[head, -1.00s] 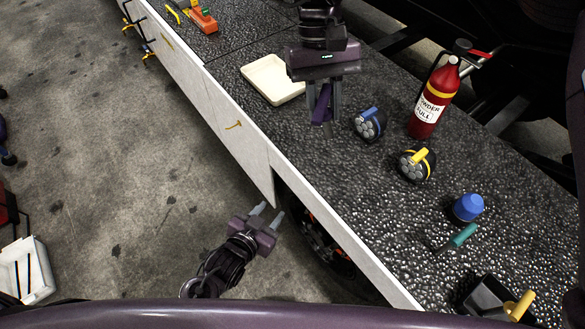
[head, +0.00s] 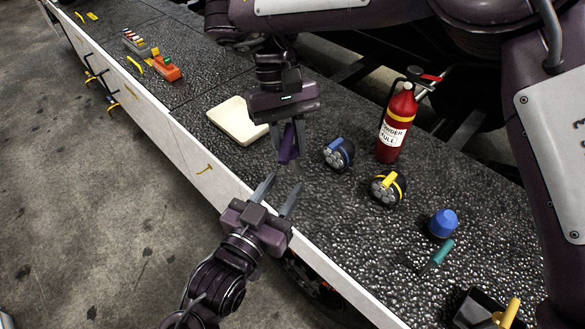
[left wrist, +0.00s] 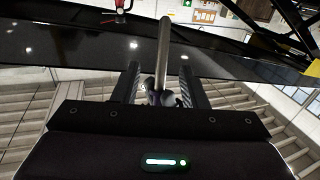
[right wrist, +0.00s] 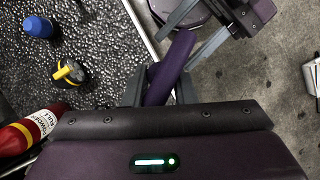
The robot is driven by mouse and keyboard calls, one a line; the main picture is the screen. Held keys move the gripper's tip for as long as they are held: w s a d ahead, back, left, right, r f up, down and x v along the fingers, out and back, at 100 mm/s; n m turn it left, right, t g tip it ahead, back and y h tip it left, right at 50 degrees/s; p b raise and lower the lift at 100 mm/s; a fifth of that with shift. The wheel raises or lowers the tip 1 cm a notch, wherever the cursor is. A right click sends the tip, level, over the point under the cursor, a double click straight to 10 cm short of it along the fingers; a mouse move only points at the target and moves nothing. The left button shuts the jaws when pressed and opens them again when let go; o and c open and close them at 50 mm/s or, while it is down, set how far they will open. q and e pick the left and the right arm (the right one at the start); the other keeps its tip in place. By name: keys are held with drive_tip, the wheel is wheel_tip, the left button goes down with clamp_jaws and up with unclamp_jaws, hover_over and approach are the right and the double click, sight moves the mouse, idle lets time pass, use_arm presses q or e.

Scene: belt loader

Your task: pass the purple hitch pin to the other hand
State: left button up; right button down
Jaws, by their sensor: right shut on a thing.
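The purple hitch pin (head: 288,147) is held in my right gripper (head: 288,143), which is shut on it and points down above the bench. In the right wrist view the pin (right wrist: 172,62) lies aslant between the fingers, its free end towards my left gripper. My left gripper (head: 284,181) is open and empty, just below the pin in the head view, its fingers pointing up towards it. They appear close to the pin's lower end; contact cannot be told. In the left wrist view a grey rod stands between or beyond the open fingers (left wrist: 157,78); I cannot tell what it is.
The speckled dark bench top holds a cream tray (head: 237,121), a blue-handled lamp (head: 339,153), a yellow-handled lamp (head: 387,188), a red extinguisher (head: 396,125), a blue-capped item (head: 442,223) and a green-handled tool (head: 440,253). The floor at left is clear.

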sight(296, 167)
use_arm(q)
drive_tip(key=x, duration=0.7)
drive_tip(key=shift+w, duration=0.1)
drive_tip(key=shift+c, duration=0.5)
clamp_jaws()
use_arm(e)
drive_tip(key=c, duration=1.1)
unclamp_jaws()
